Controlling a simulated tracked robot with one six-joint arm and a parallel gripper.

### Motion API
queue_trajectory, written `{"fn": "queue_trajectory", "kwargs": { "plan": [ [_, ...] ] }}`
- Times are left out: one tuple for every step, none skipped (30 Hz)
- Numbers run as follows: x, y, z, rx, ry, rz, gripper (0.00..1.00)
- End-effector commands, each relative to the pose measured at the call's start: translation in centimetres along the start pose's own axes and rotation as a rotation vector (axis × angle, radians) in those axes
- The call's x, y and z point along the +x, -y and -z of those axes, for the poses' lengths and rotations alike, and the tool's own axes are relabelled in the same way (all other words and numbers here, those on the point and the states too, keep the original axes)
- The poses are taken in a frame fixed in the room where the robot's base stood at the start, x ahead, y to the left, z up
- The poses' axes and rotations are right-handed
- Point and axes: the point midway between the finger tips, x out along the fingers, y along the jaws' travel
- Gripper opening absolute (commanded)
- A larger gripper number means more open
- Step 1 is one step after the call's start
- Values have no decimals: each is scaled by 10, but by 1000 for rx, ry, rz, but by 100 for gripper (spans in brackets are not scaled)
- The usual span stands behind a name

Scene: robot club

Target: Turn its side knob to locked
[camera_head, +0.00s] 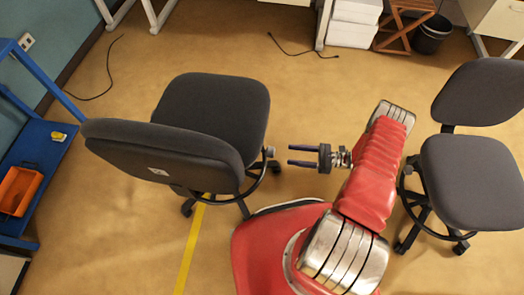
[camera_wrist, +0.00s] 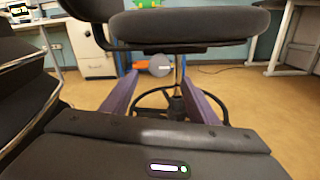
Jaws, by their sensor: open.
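The dark grey office chair (camera_head: 215,110) stands left of my gripper, its backrest toward the front left. A round grey side knob (camera_head: 269,151) sticks out at the right edge under its seat. In the wrist view the knob (camera_wrist: 160,65) sits just below the seat (camera_wrist: 190,25), with a pale, nearly level bar on its face. My gripper (camera_head: 290,155) is open and empty, its two purple fingers pointing left at the knob with a small gap. In the wrist view the fingertips (camera_wrist: 159,77) lie apart on either side of and slightly below the knob.
A second grey chair (camera_head: 470,170) stands close to the right of my arm. A blue rack (camera_head: 40,150) with an orange bin (camera_head: 18,190) is at the left. A black wastebasket (camera_head: 432,35), wooden stool (camera_head: 402,25) and cables lie at the back. Floor between is clear.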

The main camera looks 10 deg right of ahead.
Motion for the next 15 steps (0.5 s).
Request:
{"fn": "queue_trajectory", "kwargs": {
  "plan": [
    [0,0,0,0,1,1,54],
    [0,0,0,0,1,1,54],
    [0,0,0,0,1,1,54],
    [0,0,0,0,1,1,54],
    [0,0,0,0,1,1,54],
    [0,0,0,0,1,1,54],
    [0,0,0,0,0,1,54],
    [0,0,0,0,0,1,54],
    [0,0,0,0,0,0,54],
    [1,0,0,-1,0,0,54],
    [2,0,0,-1,0,0,54],
    [3,0,0,-1,0,-1,54],
    [5,0,0,-1,0,-1,54],
    [7,0,0,-1,0,-1,54],
    [10,0,0,-1,0,-1,54]
  ]
}}
